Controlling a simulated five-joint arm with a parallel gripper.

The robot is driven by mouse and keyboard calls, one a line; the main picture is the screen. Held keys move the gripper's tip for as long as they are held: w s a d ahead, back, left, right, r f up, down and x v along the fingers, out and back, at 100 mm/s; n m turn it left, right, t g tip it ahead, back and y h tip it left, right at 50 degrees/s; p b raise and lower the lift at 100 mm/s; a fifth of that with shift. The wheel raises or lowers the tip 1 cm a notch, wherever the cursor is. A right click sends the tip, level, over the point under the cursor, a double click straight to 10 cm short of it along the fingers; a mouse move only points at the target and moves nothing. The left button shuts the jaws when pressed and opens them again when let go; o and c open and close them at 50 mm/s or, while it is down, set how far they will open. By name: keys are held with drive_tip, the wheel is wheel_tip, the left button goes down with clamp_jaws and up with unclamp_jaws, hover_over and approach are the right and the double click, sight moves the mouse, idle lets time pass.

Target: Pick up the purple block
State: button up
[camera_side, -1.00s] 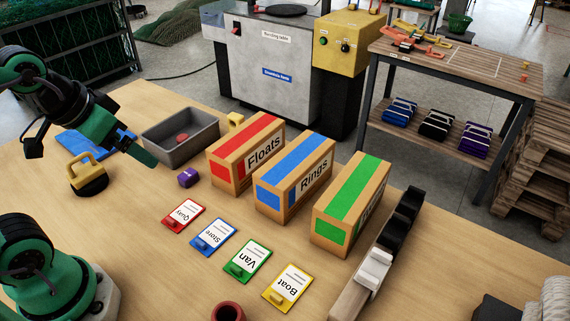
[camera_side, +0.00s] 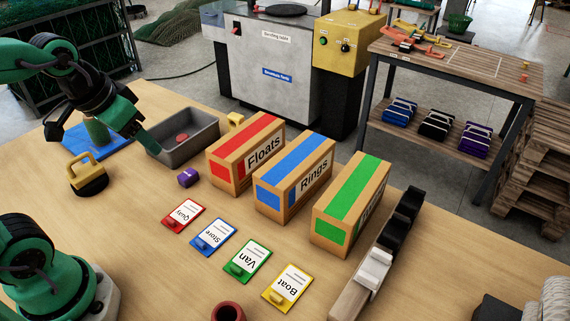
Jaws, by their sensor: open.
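The purple block (camera_side: 188,177) is a small cube on the wooden table, left of the red-striped Floats box and in front of the grey tray. It is in full view. My gripper (camera_side: 126,140) hangs at the upper left, open, left of the block and apart from it. One long green finger points down to the right, its tip in front of the grey tray's left end. A dull green shape shows below the gripper over the blue mat; I cannot tell if it is a finger or a separate thing.
The grey tray (camera_side: 181,143) holds a red disc. Floats (camera_side: 229,174) and Rings (camera_side: 277,200) boxes and a green-striped box (camera_side: 333,229) stand to the right. Several coloured label cards lie in front. A yellow-handled black weight (camera_side: 91,181) stands left. Table between weight and block is clear.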

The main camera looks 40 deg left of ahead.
drive_tip(key=w+a+f+g, duration=0.2)
drive_tip(key=w+a+f, duration=0.25)
drive_tip(key=w, duration=0.35)
drive_tip(key=g, duration=0.3)
hover_over(187, 173)
drive_tip(key=f, duration=0.7)
drive_tip(key=d+f, duration=0.1)
drive_tip(key=f, duration=0.2)
drive_tip(key=shift+s+f, duration=0.1)
drive_tip(key=shift+f, duration=0.25)
drive_tip(key=shift+a+f, duration=0.2)
drive_tip(key=shift+f, duration=1.45)
drive_tip(key=shift+a+f, duration=0.2)
drive_tip(key=shift+f, duration=2.4)
drive_tip(key=c, duration=1.1)
